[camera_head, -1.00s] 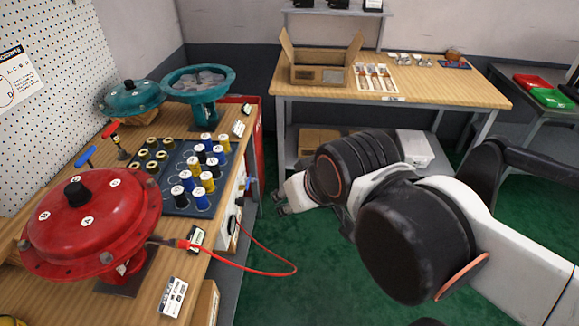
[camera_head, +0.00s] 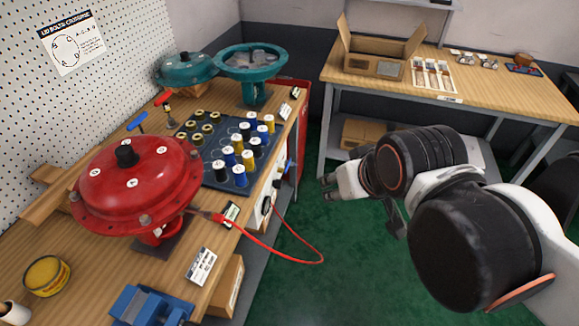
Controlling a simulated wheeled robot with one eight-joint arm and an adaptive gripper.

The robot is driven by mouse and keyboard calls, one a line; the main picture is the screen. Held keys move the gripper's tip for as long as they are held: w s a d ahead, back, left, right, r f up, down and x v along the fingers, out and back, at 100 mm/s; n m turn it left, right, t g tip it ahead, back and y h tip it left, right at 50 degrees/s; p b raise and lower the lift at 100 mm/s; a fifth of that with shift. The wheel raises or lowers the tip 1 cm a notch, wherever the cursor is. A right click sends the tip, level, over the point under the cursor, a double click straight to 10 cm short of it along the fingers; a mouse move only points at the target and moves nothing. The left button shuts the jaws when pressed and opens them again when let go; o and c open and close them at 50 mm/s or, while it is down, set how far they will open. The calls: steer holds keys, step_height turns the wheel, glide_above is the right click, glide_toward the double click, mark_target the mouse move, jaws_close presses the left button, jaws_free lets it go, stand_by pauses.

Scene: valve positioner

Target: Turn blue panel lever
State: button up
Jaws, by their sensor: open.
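The blue lever (camera_head: 289,167) sticks out from a pale panel (camera_head: 266,203) on the front side of the wooden bench. It is small in the picture and its exact angle is hard to tell. My gripper (camera_head: 327,188) is open and empty, with its fingers pointing left. In the picture it lies to the right of the lever and slightly lower, with a gap between them. Nothing hides the lever.
The bench holds a red domed housing (camera_head: 134,182), teal housings (camera_head: 187,70) and a mat of colored spools (camera_head: 215,180). A red hose (camera_head: 290,256) hangs in a loop off the bench front below the lever. Green floor (camera_head: 340,280) lies open between bench and arm.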

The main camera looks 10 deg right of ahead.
steer(key=o, duration=0.4)
steer(key=shift+w+r, duration=0.1)
steer(key=shift+w, duration=0.05)
steer(key=o, duration=0.6)
steer(key=shift+w+r+n, duration=0.15)
steer(key=shift+w+r, duration=0.15)
steer(key=shift+w, duration=0.25)
steer(key=shift+w+r+n, duration=0.15)
steer(key=shift+w+r, duration=0.1)
steer(key=shift+w, duration=0.3)
steer(key=shift+c, duration=0.2)
steer(key=n+g+y, duration=0.4)
steer(key=n+g, duration=0.1)
steer(key=n, duration=0.6)
glide_above(288, 164)
steer(key=s+d, duration=0.3)
steer(key=d, duration=0.2)
step_height(288, 164, down, 23)
steer(key=b+x, duration=0.6)
steer(key=x, duration=0.7)
steer(key=shift+f, duration=0.35)
